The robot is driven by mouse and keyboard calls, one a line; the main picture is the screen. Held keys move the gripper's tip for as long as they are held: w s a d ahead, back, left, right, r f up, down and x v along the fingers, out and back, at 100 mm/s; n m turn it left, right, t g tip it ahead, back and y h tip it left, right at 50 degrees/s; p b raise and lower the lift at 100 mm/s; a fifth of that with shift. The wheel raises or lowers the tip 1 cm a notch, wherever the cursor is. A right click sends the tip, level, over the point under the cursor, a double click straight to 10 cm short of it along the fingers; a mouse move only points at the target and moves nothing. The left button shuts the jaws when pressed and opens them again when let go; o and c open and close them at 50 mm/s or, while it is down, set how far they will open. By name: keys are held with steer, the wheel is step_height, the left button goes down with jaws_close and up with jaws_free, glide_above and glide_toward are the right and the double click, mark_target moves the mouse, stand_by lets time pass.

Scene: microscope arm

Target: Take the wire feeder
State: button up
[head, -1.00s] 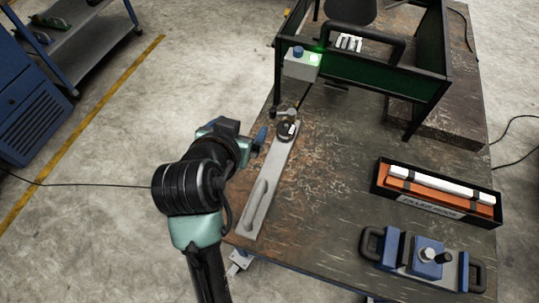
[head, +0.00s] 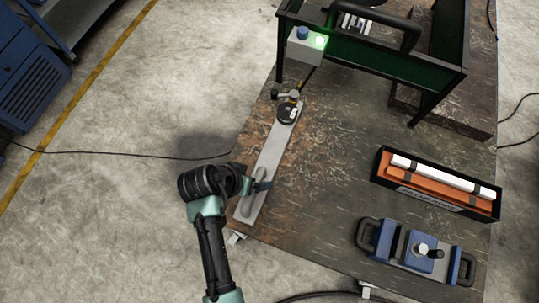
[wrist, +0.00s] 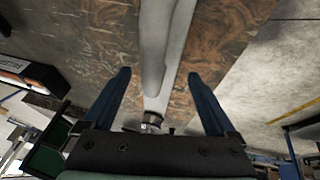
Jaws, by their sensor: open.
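A long grey bar with a raised rounded grip, which I take to be the wire feeder (head: 272,160), lies on the left edge of the table. A round dark dial part (head: 287,113) sits at its far end. My gripper (head: 262,186) is at the near part of the bar, by the raised grip. In the wrist view the open blue fingers (wrist: 159,73) lie one on each side of the bar (wrist: 178,45), with nothing clamped between them. The dial end (wrist: 152,118) shows beyond the fingers, partly cut off by the gripper body. Contact cannot be told.
A dark frame with a green-lit box (head: 306,44) stands at the back of the table (head: 330,180). An open case of filler rods (head: 440,185) and a blue two-handled device (head: 415,250) lie on the right. The table's middle is clear. A cable (head: 120,155) crosses the floor at left.

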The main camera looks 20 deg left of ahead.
steer(key=x, duration=0.4)
steer(key=shift+w+f, duration=0.3)
steer(key=shift+f, duration=0.05)
jaws_close()
steer(key=shift+w+r, duration=0.15)
steer(key=shift+r, duration=0.05)
